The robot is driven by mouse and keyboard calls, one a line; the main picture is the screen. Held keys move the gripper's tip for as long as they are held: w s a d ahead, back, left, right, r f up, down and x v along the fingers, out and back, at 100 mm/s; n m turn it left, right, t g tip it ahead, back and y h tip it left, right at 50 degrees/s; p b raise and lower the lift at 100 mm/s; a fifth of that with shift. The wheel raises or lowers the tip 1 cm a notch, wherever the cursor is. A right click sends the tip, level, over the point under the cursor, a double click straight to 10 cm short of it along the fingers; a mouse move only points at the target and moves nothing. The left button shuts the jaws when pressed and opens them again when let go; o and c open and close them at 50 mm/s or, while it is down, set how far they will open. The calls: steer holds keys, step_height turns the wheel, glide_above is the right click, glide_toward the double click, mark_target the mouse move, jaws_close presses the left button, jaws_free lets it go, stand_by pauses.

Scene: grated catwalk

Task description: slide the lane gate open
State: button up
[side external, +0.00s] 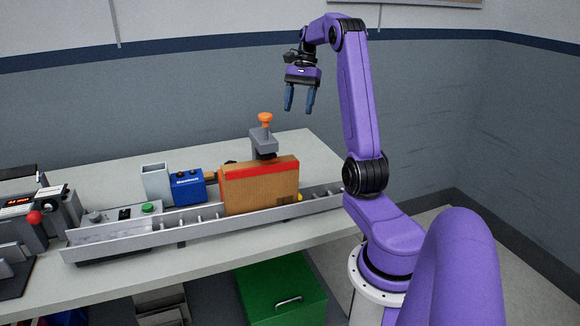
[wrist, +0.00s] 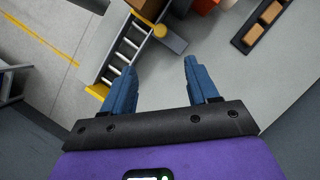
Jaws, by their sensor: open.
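My gripper (side external: 299,109) is open and empty, high above the back of the table and well apart from everything on it. Its two blue fingers also show spread apart in the wrist view (wrist: 156,75). A grey roller lane (side external: 180,234) runs along the table's front; its rollers also show in the wrist view (wrist: 122,50). A yellow knob (wrist: 160,31) with a grey bar (wrist: 173,43) sits at the lane's side in the wrist view. In the side view a yellow spot (side external: 299,197) shows beside the box. I cannot tell which part is the gate.
A cardboard box (side external: 259,190) with a red top edge stands on the lane. Behind it is a grey fixture with an orange knob (side external: 265,119). A blue unit (side external: 187,187) stands left of the box. The table's back left (side external: 100,165) is clear. A green bin (side external: 283,292) sits below.

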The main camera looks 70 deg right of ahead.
steer(key=x, duration=1.9)
steer(key=shift+d, duration=0.2)
